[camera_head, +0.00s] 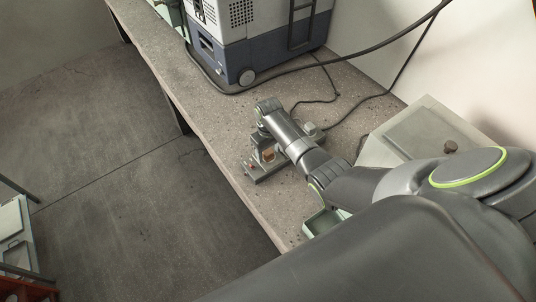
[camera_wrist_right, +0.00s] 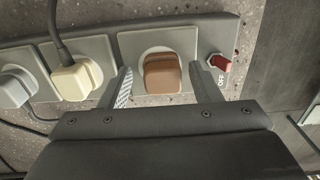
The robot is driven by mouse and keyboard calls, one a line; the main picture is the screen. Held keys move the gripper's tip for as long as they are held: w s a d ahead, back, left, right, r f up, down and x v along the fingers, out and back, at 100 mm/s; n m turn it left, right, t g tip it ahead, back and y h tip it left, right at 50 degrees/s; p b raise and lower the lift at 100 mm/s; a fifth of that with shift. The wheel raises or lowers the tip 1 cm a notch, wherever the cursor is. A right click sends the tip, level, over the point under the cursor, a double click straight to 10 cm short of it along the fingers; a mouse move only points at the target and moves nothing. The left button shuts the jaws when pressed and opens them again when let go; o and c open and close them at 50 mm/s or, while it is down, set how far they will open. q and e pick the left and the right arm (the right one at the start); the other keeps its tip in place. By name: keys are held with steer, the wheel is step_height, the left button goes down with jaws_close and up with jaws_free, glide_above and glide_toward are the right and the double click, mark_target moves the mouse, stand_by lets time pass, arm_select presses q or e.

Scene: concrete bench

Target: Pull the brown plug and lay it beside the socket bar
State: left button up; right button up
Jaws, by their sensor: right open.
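The socket bar (camera_head: 249,178) lies on the bench near its front edge, partly hidden by my right arm. In the right wrist view the bar (camera_wrist_right: 212,30) crosses the top. The brown plug (camera_wrist_right: 162,74) sits in the round socket at the switch end; it also shows in the head view (camera_head: 268,155). My right gripper (camera_wrist_right: 160,78) is open, with one finger on each side of the brown plug. I see gaps between the fingers and the plug. My left gripper is not in view.
A cream plug (camera_wrist_right: 76,78) and a grey plug (camera_wrist_right: 14,88) sit in neighbouring sockets. A red switch (camera_wrist_right: 220,62) is beside the brown plug. A grey-blue case (camera_head: 255,40) stands behind, and a pale box (camera_head: 430,130) is at the right. Cables cross the bench.

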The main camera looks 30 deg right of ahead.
mark_target(268, 151)
steer(key=shift+a+p, duration=0.1)
steer(key=shift+p, duration=0.45)
stand_by(0.8)
jaws_close()
steer(key=shift+r+p, duration=3.05)
steer(key=shift+p, duration=0.1)
